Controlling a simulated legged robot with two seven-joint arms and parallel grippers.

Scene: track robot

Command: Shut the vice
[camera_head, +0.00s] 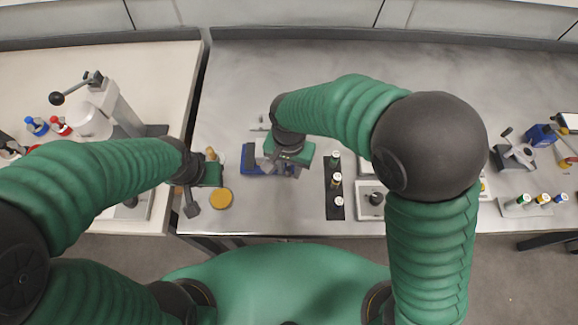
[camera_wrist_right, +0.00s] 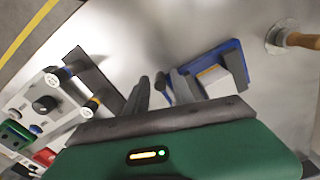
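The vice (camera_wrist_right: 236,62) has a blue base and grey jaws with a pale block between them. It sits on the grey bench, and in the head view its blue base (camera_head: 252,153) shows partly beneath my right gripper (camera_head: 268,162). In the right wrist view, my right gripper (camera_wrist_right: 160,92) has dark fingers standing apart beside the vice's near end. A small dark part shows between them; I cannot tell whether they touch it. My left gripper (camera_head: 193,205) is low over the bench's left part, left of the vice; its finger gap is not clear.
A yellow-orange disc (camera_head: 221,198) lies beside my left gripper. A round plate with a wooden handle (camera_wrist_right: 290,38) stands near the vice. A dark strip with several capped pieces (camera_head: 335,190) and a knobbed box (camera_head: 371,200) are to the right. Bare bench lies in front of the vice.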

